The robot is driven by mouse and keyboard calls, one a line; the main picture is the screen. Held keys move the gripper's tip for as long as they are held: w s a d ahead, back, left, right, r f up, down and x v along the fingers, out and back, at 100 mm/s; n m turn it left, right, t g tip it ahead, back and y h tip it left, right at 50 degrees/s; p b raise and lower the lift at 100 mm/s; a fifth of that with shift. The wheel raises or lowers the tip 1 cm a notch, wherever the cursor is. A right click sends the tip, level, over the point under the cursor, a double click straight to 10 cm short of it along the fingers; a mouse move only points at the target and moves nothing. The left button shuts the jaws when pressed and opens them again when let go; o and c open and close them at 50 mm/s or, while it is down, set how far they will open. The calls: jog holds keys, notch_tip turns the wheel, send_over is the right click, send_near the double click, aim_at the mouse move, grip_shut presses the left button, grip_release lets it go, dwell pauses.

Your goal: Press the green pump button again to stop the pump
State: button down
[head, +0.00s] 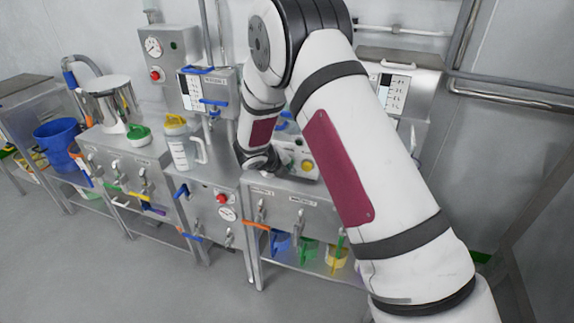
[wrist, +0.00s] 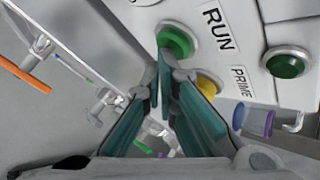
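A bright green button (wrist: 175,41) labelled RUN sits on a light panel at the top middle of the wrist view. My gripper's (wrist: 167,72) teal fingers come together at their tips, with no object between them. The tips are at the button's lower left edge in the picture; I cannot tell whether they touch it. A darker green round button or lamp (wrist: 288,64) is on the panel at the right. In the head view, my arm hides my gripper and the RUN button.
A yellow button (wrist: 207,84) labelled PRIME sits just below RUN, close to my right finger; it also shows in the head view (head: 307,166). A purple-rimmed cup (wrist: 255,120) is at the right. A white jug (head: 183,152) stands on the bench left of my arm.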

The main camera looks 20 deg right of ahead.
jog(key=shift+w+d+r, duration=0.1)
jog(key=shift+d+r, duration=0.1)
jog(key=shift+r, duration=0.05)
jog(key=s+a+p, duration=0.2)
jog(key=s+a, duration=0.1)
jog(key=s, duration=0.2)
jog(key=shift+a+f, duration=0.2)
jog(key=shift+a, duration=0.15)
